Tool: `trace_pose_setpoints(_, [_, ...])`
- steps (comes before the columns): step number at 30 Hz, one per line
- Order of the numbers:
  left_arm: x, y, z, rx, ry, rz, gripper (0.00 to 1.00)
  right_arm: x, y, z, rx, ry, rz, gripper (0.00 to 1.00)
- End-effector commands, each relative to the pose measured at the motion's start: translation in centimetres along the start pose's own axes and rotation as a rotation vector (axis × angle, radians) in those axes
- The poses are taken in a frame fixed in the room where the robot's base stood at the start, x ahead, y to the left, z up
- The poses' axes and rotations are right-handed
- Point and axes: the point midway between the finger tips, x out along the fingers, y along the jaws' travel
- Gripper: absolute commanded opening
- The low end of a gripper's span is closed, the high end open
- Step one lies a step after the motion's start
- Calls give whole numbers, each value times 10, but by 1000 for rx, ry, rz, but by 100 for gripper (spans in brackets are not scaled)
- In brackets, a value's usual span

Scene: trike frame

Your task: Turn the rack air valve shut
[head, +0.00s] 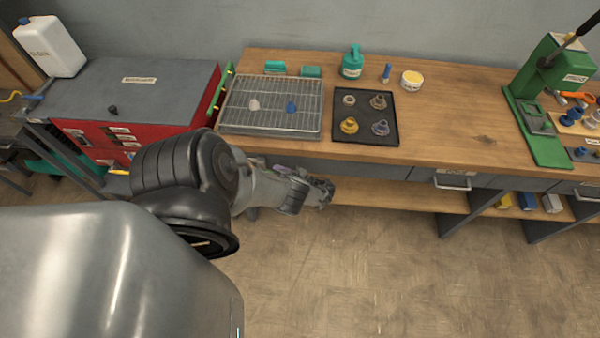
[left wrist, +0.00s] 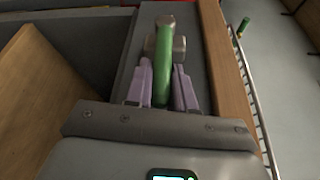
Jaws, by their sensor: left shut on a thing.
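In the left wrist view, a green lever handle (left wrist: 165,30) stands in front of a grey metal valve body (left wrist: 179,47). The two pale purple fingers of my left gripper (left wrist: 162,75) are on either side of the green handle, shut on it. The handle runs roughly in line with the fingers. In the head view, my left gripper (head: 322,191) is at the front edge of the workbench, below the wire rack and tray; the valve cannot be made out there. My right gripper is in neither view.
The wooden workbench (head: 450,115) carries a wire rack (head: 235,118), a black tray (head: 365,138) with several fittings, a teal bottle (head: 352,65) and a green press (head: 540,145). A red cabinet (head: 85,135) stands at left. The floor (head: 400,270) in front is clear.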

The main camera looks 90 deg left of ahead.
Motion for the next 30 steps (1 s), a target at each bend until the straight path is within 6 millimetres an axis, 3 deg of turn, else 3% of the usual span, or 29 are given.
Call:
trace_pose_setpoints(12, [2, 2, 1, 4, 0, -3, 0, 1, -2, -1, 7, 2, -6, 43])
trace_pose_setpoints(13, [2, 2, 1, 4, 0, -3, 28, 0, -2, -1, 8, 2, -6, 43])
trace_pose_setpoints(17, [2, 2, 1, 4, 0, -3, 45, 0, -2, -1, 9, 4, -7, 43])
trace_pose_setpoints(30, [-8, 2, 1, 4, 0, -2, 45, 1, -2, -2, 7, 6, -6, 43])
